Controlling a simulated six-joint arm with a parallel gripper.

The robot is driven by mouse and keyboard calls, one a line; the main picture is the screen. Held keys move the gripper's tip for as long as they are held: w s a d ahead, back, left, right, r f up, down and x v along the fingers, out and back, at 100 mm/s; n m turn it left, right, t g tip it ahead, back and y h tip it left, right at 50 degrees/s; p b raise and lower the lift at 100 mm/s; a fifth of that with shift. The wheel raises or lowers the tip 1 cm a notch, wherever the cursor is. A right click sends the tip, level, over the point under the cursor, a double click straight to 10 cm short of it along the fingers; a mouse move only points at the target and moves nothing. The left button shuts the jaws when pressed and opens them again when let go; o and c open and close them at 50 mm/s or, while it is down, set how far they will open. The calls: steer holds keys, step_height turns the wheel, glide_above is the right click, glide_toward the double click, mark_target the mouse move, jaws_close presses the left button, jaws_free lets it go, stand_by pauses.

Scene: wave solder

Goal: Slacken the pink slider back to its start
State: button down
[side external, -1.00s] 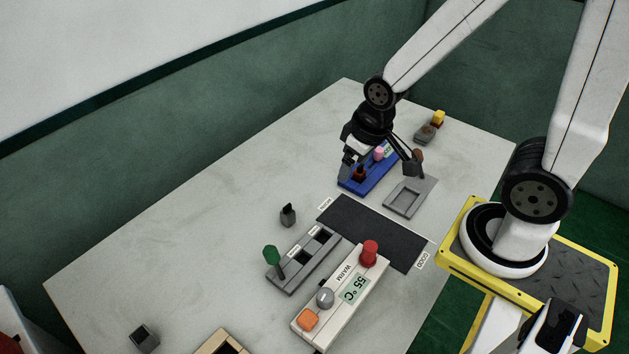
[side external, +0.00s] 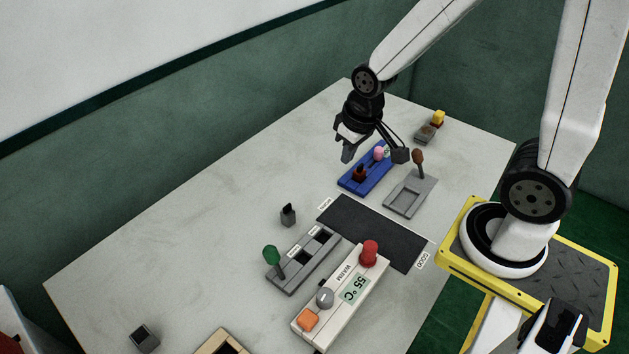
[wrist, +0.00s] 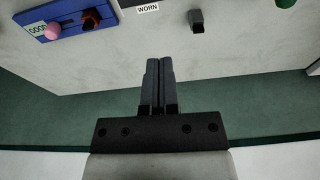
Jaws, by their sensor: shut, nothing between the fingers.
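The pink slider knob (side external: 378,153) stands toward the far end of the blue base (side external: 352,187), close to a small green label. A dark piece with a red-brown top (side external: 359,174) sits nearer the other end of the same base. In the wrist view the pink knob (wrist: 53,31) is at the upper left, beside a label reading GOOD, with the blue base (wrist: 68,17) under it. My gripper (side external: 346,156) is shut and empty, above the table to the left of the blue base. The wrist view shows its fingers together (wrist: 158,70), touching nothing.
A grey tray (side external: 398,208) with a brown-knobbed tool (side external: 418,160) lies right of the blue base. A black mat (side external: 372,232), a grey slotted rack (side external: 287,284) and a white control box (side external: 335,318) reading 55 °C lie nearer.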

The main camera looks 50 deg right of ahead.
mark_target(379, 153)
steer(key=w+d+f+m+g, duration=0.2)
steer(key=w+d+m, duration=0.2)
steer(key=w+d, duration=0.9)
steer(key=d+f+m+g+y, duration=0.1)
steer(key=d+f+m, duration=0.1)
steer(key=d, duration=0.7)
steer(key=d+f+m+g+y, duration=0.1)
steer(key=d+f+m, duration=0.1)
steer(key=d, duration=0.8)
steer(key=shift+s+d+f, duration=0.3)
steer(key=shift+s+f, duration=0.1)
steer(key=shift+f, duration=0.5)
steer(key=shift+f, duration=0.1)
steer(key=x, duration=1)
steer(key=shift+s+a, duration=0.1)
steer(key=shift+a, duration=0.05)
steer(key=shift+s+a, duration=0.2)
steer(key=shift+a, duration=0.05)
steer(key=shift+s+a, duration=1.1)
steer(key=shift+s, duration=0.05)
